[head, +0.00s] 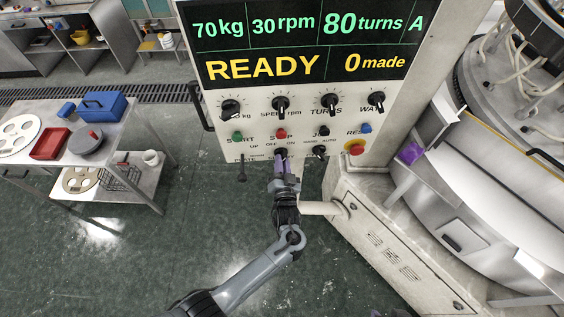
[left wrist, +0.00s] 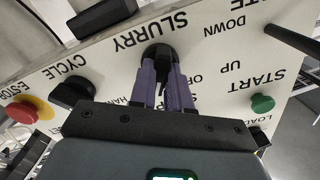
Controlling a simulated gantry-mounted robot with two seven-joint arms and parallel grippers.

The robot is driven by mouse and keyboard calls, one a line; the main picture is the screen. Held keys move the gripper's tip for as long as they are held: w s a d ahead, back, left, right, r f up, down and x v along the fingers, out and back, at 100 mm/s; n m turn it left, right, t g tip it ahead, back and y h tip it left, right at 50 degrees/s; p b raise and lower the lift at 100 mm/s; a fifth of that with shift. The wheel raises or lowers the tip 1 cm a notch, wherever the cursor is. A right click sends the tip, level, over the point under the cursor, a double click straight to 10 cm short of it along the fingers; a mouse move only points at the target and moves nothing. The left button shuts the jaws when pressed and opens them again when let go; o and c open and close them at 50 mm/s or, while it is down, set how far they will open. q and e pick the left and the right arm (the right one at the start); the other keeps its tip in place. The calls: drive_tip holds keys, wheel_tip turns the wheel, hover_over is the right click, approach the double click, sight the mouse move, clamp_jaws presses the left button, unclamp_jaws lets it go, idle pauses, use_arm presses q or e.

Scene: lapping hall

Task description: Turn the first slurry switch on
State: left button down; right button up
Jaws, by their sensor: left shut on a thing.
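The slurry switch (left wrist: 160,54) is a black rotary knob on the white control panel, beside the printed word SLURRY in the left wrist view. In the head view it sits in the lower row of the panel, mostly hidden by my left gripper (head: 281,161). The left gripper's purple fingers (left wrist: 166,84) are shut on the switch, one on each side. The knob's pointer is hidden, so I cannot tell its setting.
The control panel (head: 225,105) reads READY and 0 made. A green start button (left wrist: 262,103), a black cycle knob (left wrist: 72,93) and a red emergency stop (left wrist: 22,112) flank the switch. A steel cart (head: 130,125) stands left; the lapping machine (head: 450,195) stands right.

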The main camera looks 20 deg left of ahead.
idle(0.3)
use_arm(q)
drive_tip(key=c, duration=1.1)
unclamp_jaws()
drive_tip(key=shift+s, duration=0.1)
drive_tip(key=shift+b+v, duration=0.9)
drive_tip(key=shift+v, duration=4.4)
